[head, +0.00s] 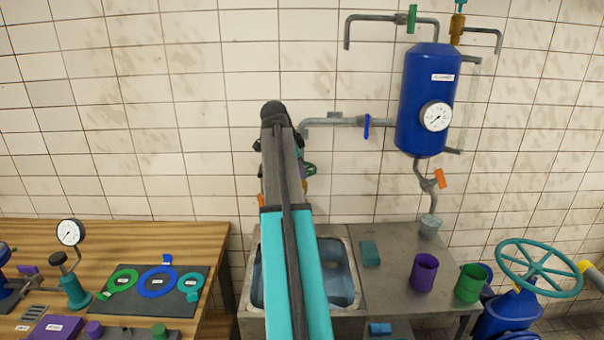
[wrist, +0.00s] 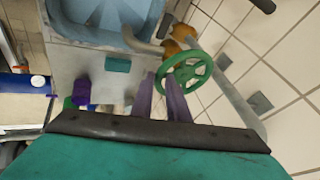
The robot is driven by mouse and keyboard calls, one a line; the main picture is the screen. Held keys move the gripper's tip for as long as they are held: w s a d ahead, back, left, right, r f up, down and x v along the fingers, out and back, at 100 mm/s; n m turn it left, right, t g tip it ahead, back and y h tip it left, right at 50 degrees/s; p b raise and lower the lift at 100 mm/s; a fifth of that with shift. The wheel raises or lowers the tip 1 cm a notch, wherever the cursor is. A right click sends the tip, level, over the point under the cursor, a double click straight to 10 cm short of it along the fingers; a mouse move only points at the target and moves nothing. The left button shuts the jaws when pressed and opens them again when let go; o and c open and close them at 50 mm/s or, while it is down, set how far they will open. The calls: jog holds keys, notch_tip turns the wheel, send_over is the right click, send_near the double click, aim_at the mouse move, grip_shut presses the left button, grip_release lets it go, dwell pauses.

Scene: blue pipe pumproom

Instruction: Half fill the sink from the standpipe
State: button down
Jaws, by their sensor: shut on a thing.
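In the wrist view, the purple fingers of my gripper (wrist: 161,82) are closed at the near rim of a green handwheel (wrist: 186,72). The wheel sits by an orange valve body (wrist: 182,38) on the grey standpipe (wrist: 238,100), and a curved grey spout (wrist: 143,44) points over the sink (wrist: 65,30). The sink's inside looks light blue; I cannot tell the water level or whether water is running. In the head view, my arm hides the middle of the sink (head: 352,304) and most of the standpipe. Only an edge of the green handwheel (head: 310,169) shows there.
A blue tank (head: 430,95) hangs above. A wooden bench (head: 215,235) stands left.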

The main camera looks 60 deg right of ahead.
jog(key=shift+a+f, duration=0.25)
jog(key=shift+f, duration=0.05)
jog(key=c, duration=1.8)
grip_release()
jog(key=shift+c, duration=0.2)
jog(key=shift+r, duration=0.1)
jog(key=shift+w, duration=0.1)
jog(key=shift+r, duration=0.2)
jog(key=b+v, duration=0.4)
jog(key=v, duration=0.9)
jog(key=shift+w+r, duration=0.1)
jog(key=shift+r, duration=0.1)
